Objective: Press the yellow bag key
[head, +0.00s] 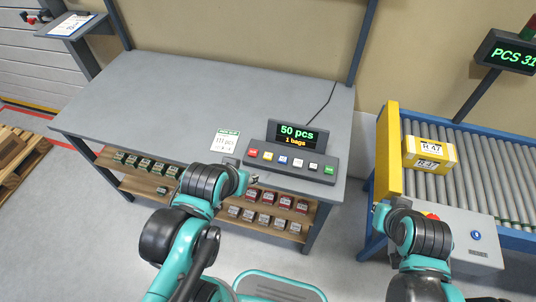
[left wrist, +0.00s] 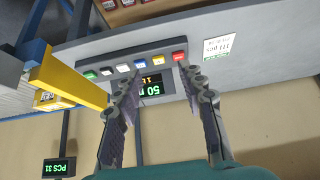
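The yellow bag key (head: 268,156) is second from the left, beside the red key (head: 253,153), on the dark keypad console (head: 300,177) on the grey bench. In the left wrist view the yellow key (left wrist: 157,58) shows just beyond and between my fingertips, next to the red key (left wrist: 179,56). My left gripper (left wrist: 160,78) is open and empty, its two fingers apart. In the head view my left gripper (head: 252,179) is at the bench's front edge, just in front of the console's left end. My right gripper (head: 378,212) is by the conveyor, its fingers too small to read.
The console display (head: 298,134) reads 50 pcs, 1 bags. A paper slip (head: 224,141) lies left of the console. Shelves (head: 145,184) with small boxes are under the bench. A roller conveyor (head: 480,170) carries a yellow box (head: 430,153). The bench's left half is clear.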

